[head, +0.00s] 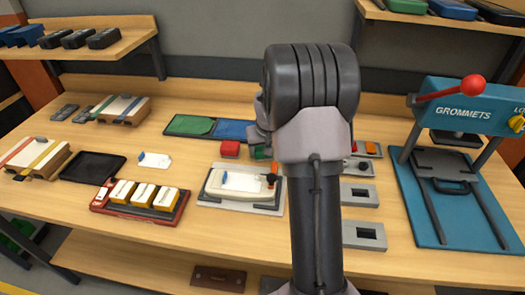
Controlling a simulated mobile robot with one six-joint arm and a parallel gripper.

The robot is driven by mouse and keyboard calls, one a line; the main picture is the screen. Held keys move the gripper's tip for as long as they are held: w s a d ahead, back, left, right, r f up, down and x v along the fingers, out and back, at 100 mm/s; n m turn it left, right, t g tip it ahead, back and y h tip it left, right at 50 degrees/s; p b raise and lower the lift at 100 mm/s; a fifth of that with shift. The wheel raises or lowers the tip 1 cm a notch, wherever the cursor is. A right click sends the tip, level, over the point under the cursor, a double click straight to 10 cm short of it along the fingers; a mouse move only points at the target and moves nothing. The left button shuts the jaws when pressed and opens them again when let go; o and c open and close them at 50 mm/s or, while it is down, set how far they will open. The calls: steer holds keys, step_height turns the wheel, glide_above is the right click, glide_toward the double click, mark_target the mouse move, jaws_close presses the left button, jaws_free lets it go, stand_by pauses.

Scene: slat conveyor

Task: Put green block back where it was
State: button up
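A small green block (258,153) shows partly at the left edge of my arm, on the wooden bench just right of a red block (230,148). My arm stands upright in the middle of the head view and hides part of the bench behind it. My gripper is not visible, so I cannot see its fingers or whether it holds anything. A flat green panel (190,125) lies beside a blue panel (234,130) further back.
A white tray-like fixture (240,184) and a red tray (170,222) with yellow-and-white boxes sit left of my arm. Grey blocks with slots (364,235) lie to its right. A blue grommet press (465,105) with a red handle stands at right. Shelves hang above.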

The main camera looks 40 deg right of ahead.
steer(key=shift+f, duration=0.2)
steer(key=o, duration=1.3)
steer(key=shift+r, duration=0.1)
steer(key=shift+r, duration=0.1)
